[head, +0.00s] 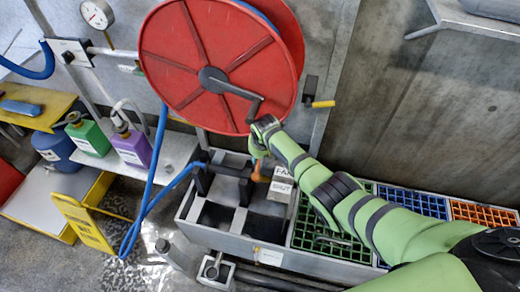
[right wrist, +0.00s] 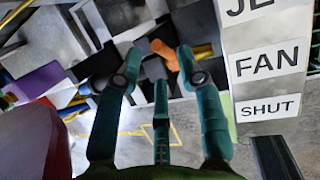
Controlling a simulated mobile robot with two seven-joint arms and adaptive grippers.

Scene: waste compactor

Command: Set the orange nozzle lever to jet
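The orange nozzle lever (head: 257,171) stands up from the dark nozzle (head: 232,171) at the end of the blue hose, above the grey trough. Beside it is a white label block (head: 283,187) reading FAN and SHUT. In the right wrist view, the label block (right wrist: 265,65) also shows a cut-off "JE" above FAN. My right gripper (head: 257,153) is just above the lever. Its teal fingers (right wrist: 160,60) are spread, with the orange lever (right wrist: 165,53) seen between and beyond the tips. Contact cannot be told. My left gripper is out of view.
A red hose reel (head: 190,60) with a crank (head: 235,88) hangs just behind my right gripper. Green (head: 335,240), blue (head: 412,203) and orange (head: 484,214) grates lie under my right arm. Green (head: 88,136) and purple (head: 132,148) bottles stand on a shelf at left.

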